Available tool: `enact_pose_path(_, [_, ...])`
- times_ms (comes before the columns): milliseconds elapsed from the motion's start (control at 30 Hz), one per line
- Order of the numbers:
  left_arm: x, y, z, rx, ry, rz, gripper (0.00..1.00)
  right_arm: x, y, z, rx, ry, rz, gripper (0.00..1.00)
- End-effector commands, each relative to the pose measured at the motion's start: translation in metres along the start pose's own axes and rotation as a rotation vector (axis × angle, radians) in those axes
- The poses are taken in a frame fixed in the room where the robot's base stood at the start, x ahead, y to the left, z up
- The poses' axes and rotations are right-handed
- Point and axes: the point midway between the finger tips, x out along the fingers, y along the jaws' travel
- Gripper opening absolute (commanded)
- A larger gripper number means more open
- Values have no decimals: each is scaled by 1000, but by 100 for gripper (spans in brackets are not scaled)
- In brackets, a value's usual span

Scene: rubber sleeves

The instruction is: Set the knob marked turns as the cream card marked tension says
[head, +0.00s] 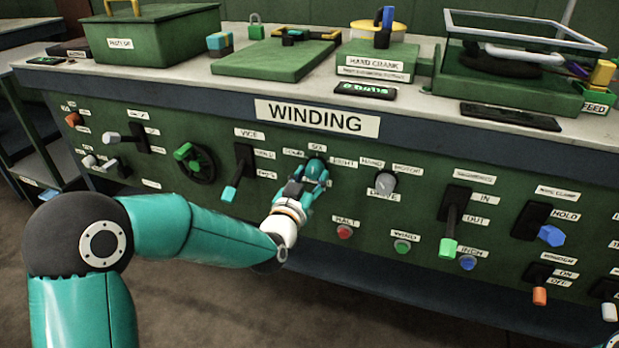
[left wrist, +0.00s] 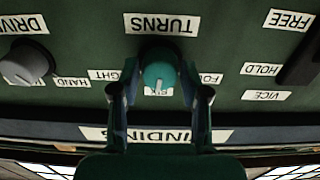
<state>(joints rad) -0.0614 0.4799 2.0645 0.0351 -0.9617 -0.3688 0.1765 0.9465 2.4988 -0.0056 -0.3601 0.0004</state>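The teal turns knob (left wrist: 159,74) is on the green panel, under the WINDING sign in the head view (head: 316,168). The left wrist view is upside down and shows its TURNS label (left wrist: 162,25). Its white pointer faces the middle label, which reads SIX in the head view (head: 317,147); FOUR and EIGHT labels flank it. My left gripper (left wrist: 160,72) has one finger on each side of the knob, with narrow gaps apparently between fingers and knob. No cream card marked tension can be made out.
A grey drive knob (head: 385,184) is to the right and a teal-tipped vice lever (head: 236,180) to the left. Red (head: 344,232) and green (head: 402,246) buttons sit below. The bench top (head: 220,80) above carries boxes and a hand crank.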

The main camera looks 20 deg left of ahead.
Motion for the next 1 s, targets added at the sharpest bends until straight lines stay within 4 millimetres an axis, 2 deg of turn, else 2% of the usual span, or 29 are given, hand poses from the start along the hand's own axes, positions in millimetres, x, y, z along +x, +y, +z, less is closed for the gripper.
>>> enact_pose_path(33, [0, 0, 0, 0, 0, 0, 32, 0, 0, 0, 0, 0, 0, 65])
enact_pose_path(200, [0, 0, 0, 0, 0, 0, 5, 0, 0, 0, 0, 0, 0, 65])
enact_pose_path(500, [0, 0, 2, -101, 4, -1, 5, 18, 6, 0, 0, 0, 0, 65])
enact_pose_path(767, [0, 0, -1, -110, 1, -1, 5, 15, 5, 0, 0, 0, 0, 65])
enact_pose_path(800, [0, 0, -1, -109, 1, -1, 47, 15, 5, 0, 0, 0, 0, 65])
enact_pose_path(900, [0, 0, 0, -109, 1, -1, 63, 15, 5, 0, 0, 0, 0, 65])
enact_pose_path(1000, [0, 0, 0, -109, 1, -1, 65, 15, 5, 0, 0, 0, 0, 65])
